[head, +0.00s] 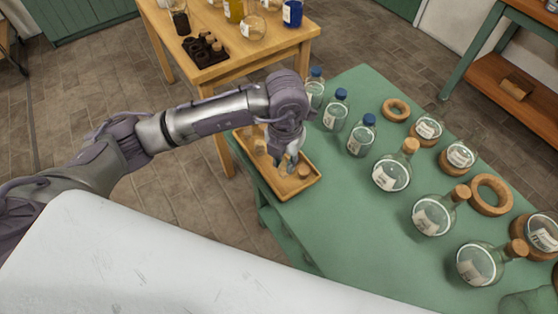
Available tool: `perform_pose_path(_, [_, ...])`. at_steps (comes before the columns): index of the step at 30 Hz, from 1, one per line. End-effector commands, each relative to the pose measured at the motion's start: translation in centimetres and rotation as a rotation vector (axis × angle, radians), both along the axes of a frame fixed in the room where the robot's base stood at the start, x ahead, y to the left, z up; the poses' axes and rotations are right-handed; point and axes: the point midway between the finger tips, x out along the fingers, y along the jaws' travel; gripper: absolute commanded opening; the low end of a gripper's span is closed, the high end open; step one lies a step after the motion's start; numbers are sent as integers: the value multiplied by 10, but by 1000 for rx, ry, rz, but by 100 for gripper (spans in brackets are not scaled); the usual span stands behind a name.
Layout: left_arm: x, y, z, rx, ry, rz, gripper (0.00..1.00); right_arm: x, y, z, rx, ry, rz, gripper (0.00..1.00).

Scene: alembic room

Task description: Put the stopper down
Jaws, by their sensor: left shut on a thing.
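My left gripper (287,163) reaches down over the wooden tray (283,194) at the left end of the green table. It is shut on a stopper, which its fingers mostly hide. A brown cork stopper (304,171) shows in the tray just right of the fingertips; I cannot tell whether it is this one or another. Another small pale brown object (260,147) lies in the tray behind the gripper, partly hidden. My right gripper is out of view.
Blue-capped bottles (362,136) stand right of the tray on the green table (340,232). Corked round flasks (392,172) and cork rings (491,194) fill its right part. A wooden table (220,72) with jars and a dark rack (205,50) stands behind.

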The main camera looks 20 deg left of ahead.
Motion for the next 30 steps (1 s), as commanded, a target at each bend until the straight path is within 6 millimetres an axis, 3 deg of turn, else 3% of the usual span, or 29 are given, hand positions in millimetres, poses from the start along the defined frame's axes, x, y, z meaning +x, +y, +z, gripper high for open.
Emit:
perform_pose_path(5, [14,16,-12,0,1,0,0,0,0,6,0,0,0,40])
perform_pose_path(16, [15,18,-52,-2,1,-2,0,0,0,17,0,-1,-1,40])
perform_pose_path(28, [15,18,-60,-1,0,-3,0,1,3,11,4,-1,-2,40])
perform_pose_path(29, [15,18,-58,-1,-1,-3,28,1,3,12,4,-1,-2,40])
perform_pose_path(30, [15,18,-58,-1,0,-2,34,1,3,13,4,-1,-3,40])
